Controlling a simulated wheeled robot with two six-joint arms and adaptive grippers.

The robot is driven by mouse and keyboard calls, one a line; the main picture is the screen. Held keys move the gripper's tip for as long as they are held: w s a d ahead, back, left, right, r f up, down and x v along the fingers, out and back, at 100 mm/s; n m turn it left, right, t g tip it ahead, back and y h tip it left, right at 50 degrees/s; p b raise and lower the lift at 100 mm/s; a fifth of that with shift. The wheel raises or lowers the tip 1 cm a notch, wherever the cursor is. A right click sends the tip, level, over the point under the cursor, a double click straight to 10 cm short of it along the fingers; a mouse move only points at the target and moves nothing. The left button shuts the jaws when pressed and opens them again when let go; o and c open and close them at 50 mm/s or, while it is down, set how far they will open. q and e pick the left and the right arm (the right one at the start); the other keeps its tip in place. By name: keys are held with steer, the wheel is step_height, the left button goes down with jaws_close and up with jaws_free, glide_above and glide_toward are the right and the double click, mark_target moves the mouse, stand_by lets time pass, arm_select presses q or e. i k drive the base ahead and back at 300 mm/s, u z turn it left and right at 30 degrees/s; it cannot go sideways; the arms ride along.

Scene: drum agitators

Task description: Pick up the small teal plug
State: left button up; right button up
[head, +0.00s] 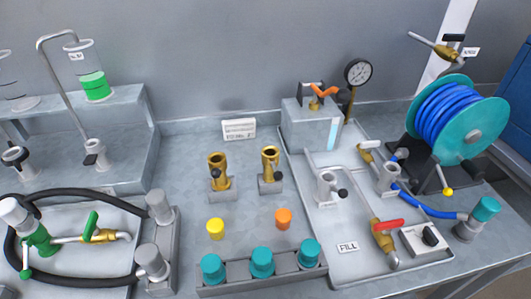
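Three teal plugs, the left one (212,268), the middle one (262,262) and the right one (309,253), sit in a row in a grey rack (262,284) at the front middle of the bench. They look alike in size. Another teal cap (487,208) tops a grey cylinder at the right. I cannot tell which of these is the small teal plug. Neither of my grippers shows in the head view.
A yellow cap (215,228) and an orange cap (283,218) stand behind the rack, with two brass fittings (218,171) (270,166) behind them. A black hose (80,281) loops at the left. Valves (384,238) and a blue hose reel (450,115) crowd the right.

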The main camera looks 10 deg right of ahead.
mark_target(310, 248)
steer(key=z, duration=0.55)
steer(key=k, duration=1.15)
steer(key=u, duration=1.05)
